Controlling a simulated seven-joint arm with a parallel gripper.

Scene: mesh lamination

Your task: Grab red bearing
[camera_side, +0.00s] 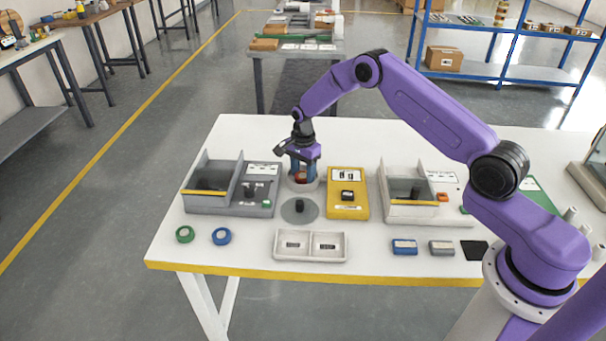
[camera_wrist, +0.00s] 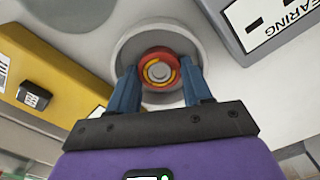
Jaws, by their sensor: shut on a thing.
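The red bearing (camera_wrist: 160,68) is a round red ring with a yellow band and a grey centre. It sits in a round light-grey dish (camera_wrist: 133,45) in the wrist view. In the side view the red bearing (camera_side: 300,177) shows between the fingers, over the dish (camera_side: 302,187). My gripper (camera_wrist: 161,82) is shut on the red bearing, with one blue finger on each side of it. In the side view my gripper (camera_side: 302,172) points down at the dish. Whether the bearing still touches the dish cannot be told.
A grey bin unit (camera_side: 225,208) stands left of the dish, and a yellow block (camera_side: 348,206) stands right of it. A dark grey disc (camera_side: 290,217) with a black part lies in front. A white two-compartment tray (camera_side: 311,257) is nearer the front edge. Another bin unit (camera_side: 410,212) stands further right.

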